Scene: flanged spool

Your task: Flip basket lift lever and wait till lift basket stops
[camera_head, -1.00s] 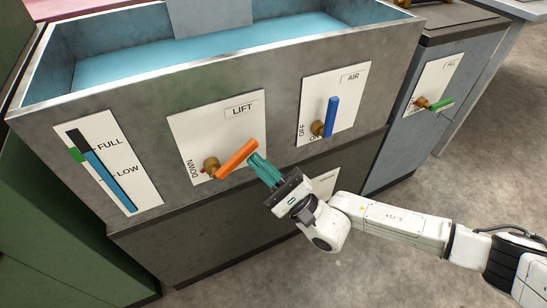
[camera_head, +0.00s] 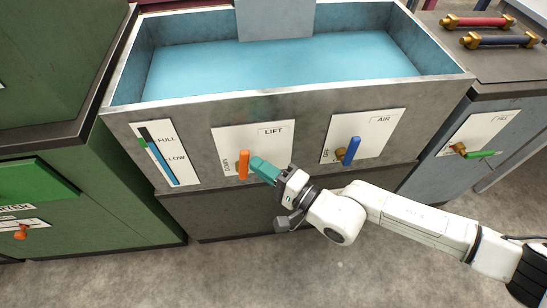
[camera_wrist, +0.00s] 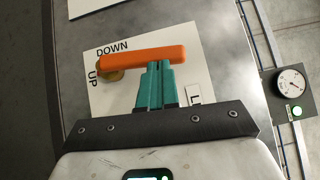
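The orange lift lever (camera_head: 244,165) stands roughly upright on the white LIFT panel (camera_head: 279,153) on the front of the grey tank. In the wrist view the lever (camera_wrist: 145,56) crosses just beyond my fingertips, with its brass pivot at its left end and the words DOWN and UP beside it. My gripper (camera_head: 258,166) has teal fingers pressed together. They are at the right side of the lever in the head view and appear to touch it, without clasping it. In the wrist view the fingers (camera_wrist: 156,85) partly cover the panel. No basket is clearly visible in the tank.
The tank (camera_head: 290,65) holds blue liquid, with a grey plate at its back. A blue AIR lever (camera_head: 351,150) is to the right and a level gauge (camera_head: 158,155) to the left. Green cabinets stand left. A green FILL lever (camera_head: 481,154) is farther right. The floor in front is clear.

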